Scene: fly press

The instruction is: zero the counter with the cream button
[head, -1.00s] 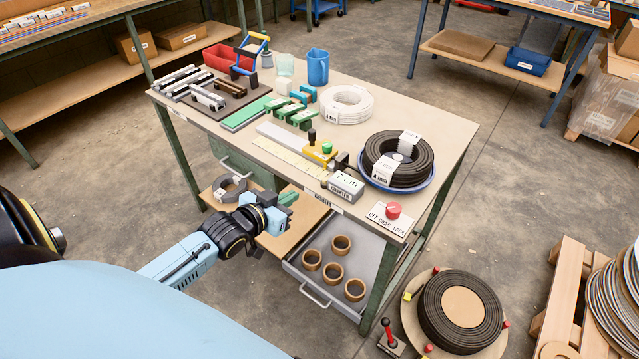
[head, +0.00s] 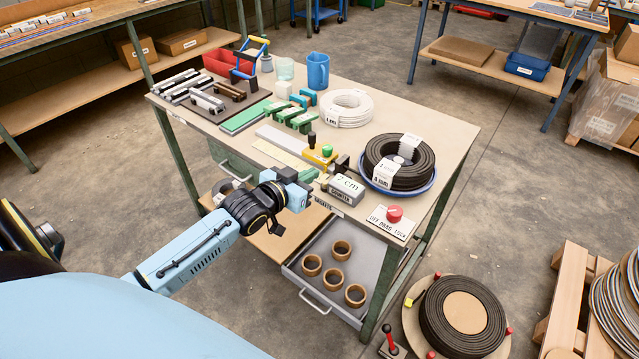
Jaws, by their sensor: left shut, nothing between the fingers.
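The counter (head: 346,189) is a grey box near the front edge of the workbench, with a display reading 7 cm and a COUNTER label on its front. The cream button is too small to make out for certain; a small pale patch shows at the counter's left end, close to my gripper's tip. My left gripper (head: 311,176) is shut and empty, at the bench's front edge just left of the counter. I cannot tell whether it touches anything there. My right gripper is not in view.
A yellow device with a green knob (head: 327,151) stands behind the counter. A black cable coil (head: 399,161) lies in a blue dish to the right, and a red knob (head: 394,213) sits on a labelled plate. Below, an open drawer (head: 353,245) holds several brown rings.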

